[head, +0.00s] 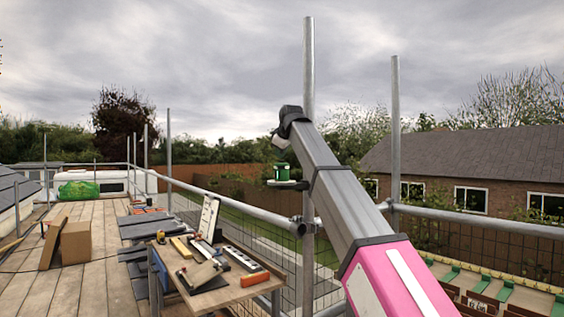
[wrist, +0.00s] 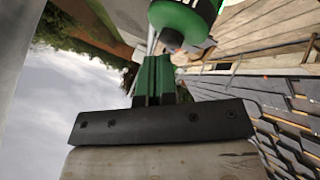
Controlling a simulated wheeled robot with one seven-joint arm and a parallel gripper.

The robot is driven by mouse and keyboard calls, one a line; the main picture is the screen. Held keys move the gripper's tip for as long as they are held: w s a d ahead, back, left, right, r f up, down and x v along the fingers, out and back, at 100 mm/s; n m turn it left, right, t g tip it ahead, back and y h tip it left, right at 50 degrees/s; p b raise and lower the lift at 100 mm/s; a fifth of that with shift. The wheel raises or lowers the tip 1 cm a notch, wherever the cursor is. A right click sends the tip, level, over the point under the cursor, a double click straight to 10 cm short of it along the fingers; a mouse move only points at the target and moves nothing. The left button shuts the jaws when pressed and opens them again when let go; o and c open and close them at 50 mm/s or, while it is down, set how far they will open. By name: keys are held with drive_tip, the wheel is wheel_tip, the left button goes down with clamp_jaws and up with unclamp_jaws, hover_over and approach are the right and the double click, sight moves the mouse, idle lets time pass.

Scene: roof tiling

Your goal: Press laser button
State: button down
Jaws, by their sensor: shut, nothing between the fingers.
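The laser (head: 281,172) is a small green and dark device on a flat bracket beside a scaffold pole in the head view. In the wrist view the laser (wrist: 184,18) shows as a rounded green and black body at the top, partly cut off. My gripper (wrist: 155,60) shows there as two green fingers held together, in front of a black bolted plate. The fingertips point at the laser and look close to it; I cannot tell whether they touch. In the head view my gripper is not clearly made out near the arm's end. The button cannot be made out.
A wooden workbench (head: 238,290) with several tools stands left of my arm. Scaffold poles (head: 308,80) and rails (head: 240,209) run along the edge. Roof tiles (head: 140,228) and a cardboard box (head: 76,243) lie on the plank deck (head: 100,285), which has free room at left.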

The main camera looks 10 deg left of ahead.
drive_tip(key=shift+r, duration=0.25)
drive_tip(key=shift+r, duration=2.95)
